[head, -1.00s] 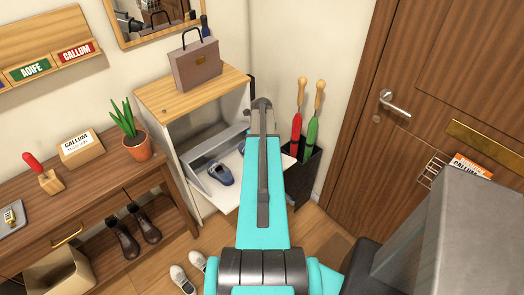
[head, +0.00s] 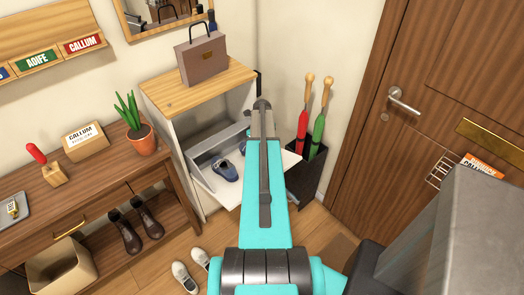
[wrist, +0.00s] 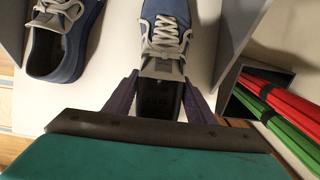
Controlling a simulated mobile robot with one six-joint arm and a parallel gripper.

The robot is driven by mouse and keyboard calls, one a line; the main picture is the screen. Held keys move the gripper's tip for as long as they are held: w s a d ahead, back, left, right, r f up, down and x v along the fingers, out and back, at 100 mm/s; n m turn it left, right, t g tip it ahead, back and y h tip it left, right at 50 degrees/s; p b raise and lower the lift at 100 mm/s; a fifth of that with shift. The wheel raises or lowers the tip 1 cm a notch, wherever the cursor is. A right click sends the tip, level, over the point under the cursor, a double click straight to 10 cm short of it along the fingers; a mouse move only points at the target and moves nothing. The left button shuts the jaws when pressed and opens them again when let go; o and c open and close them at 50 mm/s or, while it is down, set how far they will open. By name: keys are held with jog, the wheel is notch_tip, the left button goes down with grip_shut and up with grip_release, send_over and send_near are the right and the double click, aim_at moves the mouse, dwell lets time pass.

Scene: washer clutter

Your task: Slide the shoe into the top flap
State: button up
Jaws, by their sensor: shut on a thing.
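In the wrist view my gripper (wrist: 158,98) is shut on the heel end of a blue shoe (wrist: 165,18) with grey laces. The held shoe points away from me, over the pale inner face of the open flap (wrist: 115,70). A matching blue shoe (wrist: 62,45) lies on the flap to its left, apart from it; it also shows in the head view (head: 227,170). The flap (head: 222,192) is tipped out from the white cabinet (head: 187,136). In the head view my arm hides the gripper and most or all of the held shoe.
A handbag (head: 201,60) stands on the cabinet's wooden top. An umbrella bin (head: 308,175) with red and green umbrellas stands close right of the flap. A bench (head: 95,185) with a potted plant (head: 138,132) is at left. White sneakers (head: 190,272) lie on the floor.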

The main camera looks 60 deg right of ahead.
jog(key=shift+w+d+f+b, duration=0.25)
jog(key=shift+w+f+b, duration=0.05)
jog(key=shift+w+f, duration=0.5)
jog(key=shift+w+d+f+b, duration=0.25)
jog(key=shift+w+f+b, duration=0.05)
jog(key=shift+w+f, duration=0.45)
jog(key=o, duration=1.3)
jog(key=shift+r, duration=0.1)
jog(key=shift+s+r+b, duration=0.15)
jog(key=shift+r+b, duration=0.6)
jog(key=shift+r, duration=2.65)
jog(key=shift+s+r+b, duration=0.1)
jog(key=shift+r+b, duration=0.65)
jog(key=shift+r, duration=2.65)
